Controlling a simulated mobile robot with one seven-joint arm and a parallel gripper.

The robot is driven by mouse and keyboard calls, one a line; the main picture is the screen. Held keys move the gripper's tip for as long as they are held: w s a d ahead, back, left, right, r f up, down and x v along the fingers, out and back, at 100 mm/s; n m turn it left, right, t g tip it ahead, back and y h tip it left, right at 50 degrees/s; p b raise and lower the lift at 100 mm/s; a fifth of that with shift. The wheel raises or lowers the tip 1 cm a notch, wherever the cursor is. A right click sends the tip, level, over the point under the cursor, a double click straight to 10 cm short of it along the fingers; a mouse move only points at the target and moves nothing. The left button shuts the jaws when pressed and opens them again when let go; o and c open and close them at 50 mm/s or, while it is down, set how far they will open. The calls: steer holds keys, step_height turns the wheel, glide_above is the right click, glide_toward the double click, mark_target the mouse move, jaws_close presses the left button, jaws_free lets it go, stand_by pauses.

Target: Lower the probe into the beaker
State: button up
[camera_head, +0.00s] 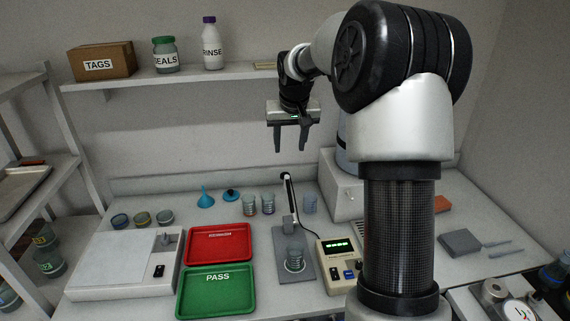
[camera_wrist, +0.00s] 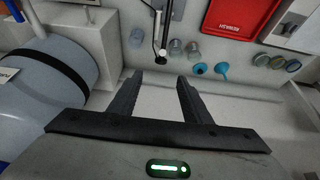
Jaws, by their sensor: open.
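A beaker (camera_head: 295,259) stands upright on a grey stand base (camera_head: 281,238) near the front middle of the bench. The probe arm (camera_head: 288,191) is dark with a white tip and is raised above the stand. It also shows in the wrist view as a dark arm with a white end (camera_wrist: 162,50). The probe itself is too small to make out clearly. My gripper (camera_head: 291,150) is open and empty, high above the back of the bench, apart from the stand. Its two fingers (camera_wrist: 158,85) show in the wrist view with nothing between them.
A meter with a green display (camera_head: 340,265) sits right of the stand. A red tray (camera_head: 220,245) and green PASS tray (camera_head: 216,293) lie left. Glassware (camera_head: 268,204) stands behind the stand. A shelf (camera_head: 200,82) with a TAGS box and bottles is behind. A large cylinder (camera_wrist: 48,75) is near my gripper.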

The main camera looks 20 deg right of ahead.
steer(key=r, duration=0.1)
steer(key=p, duration=0.2)
glide_toward(285, 173)
steer(key=x, duration=0.9)
steer(key=shift+f, duration=0.15)
steer(key=shift+c, duration=0.4)
jaws_close()
